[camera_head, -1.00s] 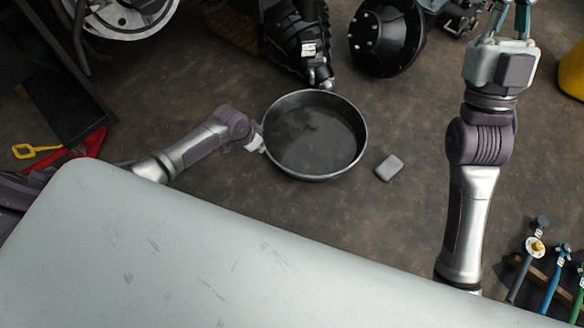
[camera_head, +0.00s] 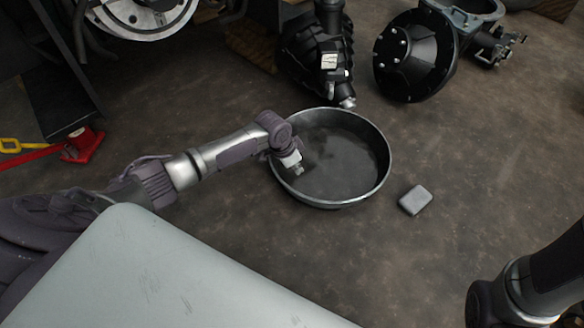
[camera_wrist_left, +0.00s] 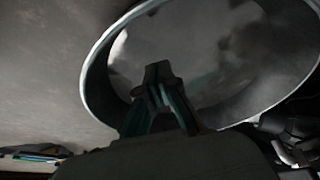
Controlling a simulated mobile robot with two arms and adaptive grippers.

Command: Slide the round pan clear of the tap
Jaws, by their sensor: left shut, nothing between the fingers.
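The round pan (camera_head: 345,165) is a dark, shallow metal dish on the floor, mid-view in the head view; it fills much of the left wrist view (camera_wrist_left: 92,80). The silver tap tip (camera_head: 347,102) of a black ribbed unit is at the pan's far rim; whether it overhangs the rim is unclear. My left gripper (camera_head: 297,168) is shut and empty, at the left rim with its tip over the pan's inside. Its closed fingers (camera_wrist_left: 158,80) show against the pan in the wrist view. Contact is unclear. My right gripper is out of view; only its arm shows, lower right.
A grey block (camera_head: 415,200) lies right of the pan. A black bell-shaped housing (camera_head: 410,60) stands behind it. A red object (camera_head: 82,145) with a yellow handle lies far left.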

